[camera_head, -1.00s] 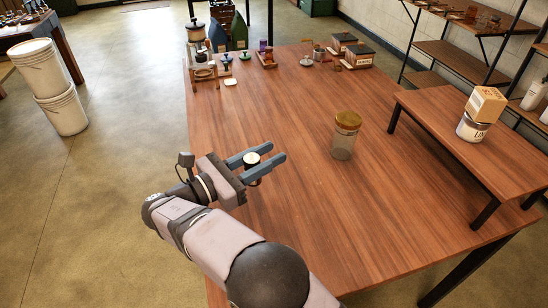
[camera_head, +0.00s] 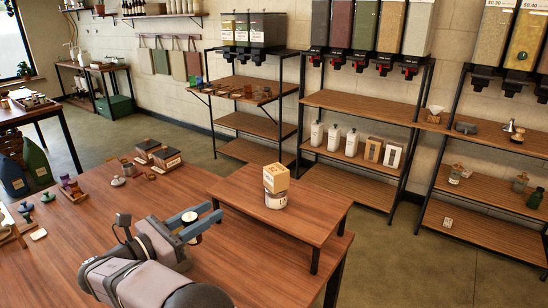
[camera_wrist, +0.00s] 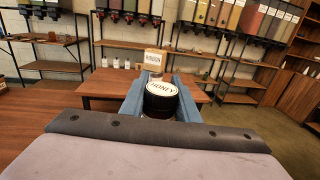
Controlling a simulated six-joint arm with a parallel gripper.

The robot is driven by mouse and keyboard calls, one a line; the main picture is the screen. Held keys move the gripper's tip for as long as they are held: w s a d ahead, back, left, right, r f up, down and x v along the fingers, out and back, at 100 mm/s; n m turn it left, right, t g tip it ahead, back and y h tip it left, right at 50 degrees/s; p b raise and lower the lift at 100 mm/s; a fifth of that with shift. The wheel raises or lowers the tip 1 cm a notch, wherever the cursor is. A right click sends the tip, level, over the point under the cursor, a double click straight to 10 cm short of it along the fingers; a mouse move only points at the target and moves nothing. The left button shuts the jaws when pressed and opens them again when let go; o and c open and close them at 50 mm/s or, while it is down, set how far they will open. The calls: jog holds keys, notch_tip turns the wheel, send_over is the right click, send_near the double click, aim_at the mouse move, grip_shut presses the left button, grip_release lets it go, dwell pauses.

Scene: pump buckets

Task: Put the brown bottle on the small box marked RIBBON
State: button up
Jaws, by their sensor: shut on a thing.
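My gripper (camera_head: 186,226) is shut on the brown bottle, seen in the wrist view (camera_wrist: 160,104) with a black cap and a pale top reading HONEY. The fingers stand on either side of it, and its lower body is largely hidden. In the head view the bottle is small and partly covered by the fingers. The small tan box marked RIBBON (camera_head: 276,178) sits on a white can (camera_head: 276,200) on the raised wooden shelf. The box also shows in the wrist view (camera_wrist: 155,58), straight beyond the bottle. My gripper is left of the box and apart from it.
The raised shelf (camera_head: 315,221) has bare wood around the can; its front edge and legs stand near my gripper. Dark boxes (camera_head: 166,159) and small items stand at the table's left. Wall racks with dispensers (camera_head: 372,40) are behind.

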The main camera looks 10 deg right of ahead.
jog(key=w+d+r+m+g+h+p, duration=0.1)
jog(key=w+d+r+g+p, duration=0.15)
jog(key=d+r, duration=0.55)
jog(key=w+d+r+m+g+h+p, duration=0.15)
jog(key=d+r+p, duration=0.25)
jog(key=d, duration=0.9)
jog(key=w+d+r+m+g+h+p, duration=0.1)
jog(key=w+d+r+m+g+p, duration=0.15)
jog(key=d+r, duration=0.55)
jog(key=w+a+f+n+t+y, duration=0.2)
jog(key=w+n+t+y, duration=0.15)
jog(key=w+t, duration=0.2)
jog(key=w+a+f+n+t+y, duration=0.2)
jog(key=w+n+t+y, duration=0.15)
jog(key=w, duration=0.25)
notch_tip(320, 180, down, 10)
jog(key=p, duration=0.4)
jog(key=shift+r+h, duration=0.25)
jog(key=shift+h, duration=0.2)
jog(key=shift+w, duration=0.1)
jog(key=shift+f, duration=0.2)
jog(key=o, duration=1.1)
jog(key=shift+r, duration=0.15)
